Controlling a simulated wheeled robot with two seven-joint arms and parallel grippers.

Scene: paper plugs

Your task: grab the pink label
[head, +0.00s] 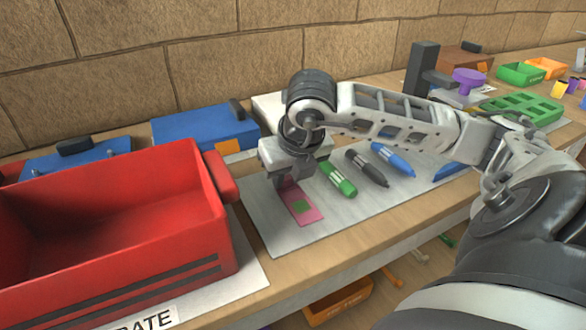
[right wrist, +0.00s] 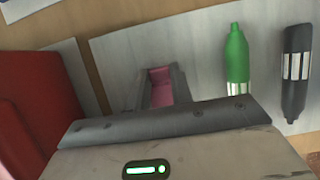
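The pink label (head: 301,214) with a green square on it lies on the grey mat (head: 258,213), just right of the red crate. My right gripper (head: 288,181) points down over the far end of the label. In the right wrist view, pink of the label (right wrist: 160,84) fills the gap between the two grey fingers of the gripper (right wrist: 160,90). Whether the fingers press on it or only stand beside it cannot be told. The green square is hidden in the right wrist view. My left gripper is not in view.
The red crate (head: 222,222) stands close on the left. A green marker (head: 338,178), a black marker (head: 367,167) and a blue marker (head: 393,159) lie right of the gripper. A blue box (head: 203,132) is behind. The mat in front of the markers is clear.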

